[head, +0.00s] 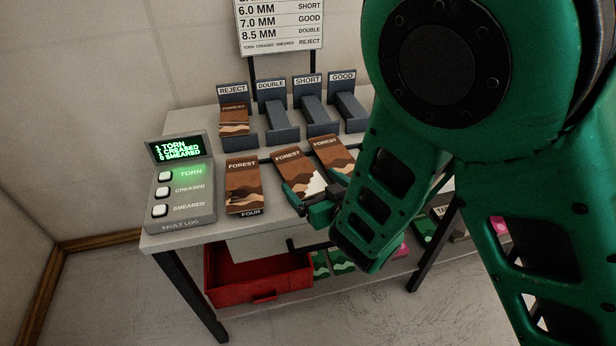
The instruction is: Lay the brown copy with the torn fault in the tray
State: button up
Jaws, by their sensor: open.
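Three brown FOREST copies lie in a row on the table: the left copy (243,187), the middle copy (298,170) and the right copy (333,152). The middle one shows a jagged pale patch at its lower right; I cannot tell whether this is a tear or print. Another brown copy (234,120) rests in the holder marked REJECT. My gripper (308,204) is open at the near end of the middle copy, and its fingers hide part of that end. I cannot tell whether they touch it. A red open tray (262,295) sits below the tabletop.
Empty holders marked DOUBLE (277,120), SHORT (314,115) and GOOD (349,110) stand behind the copies. Green copies (342,262) lie on the lower shelf.

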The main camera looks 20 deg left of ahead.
jog(key=shift+v, duration=1.7)
jog(key=shift+w, duration=0.15)
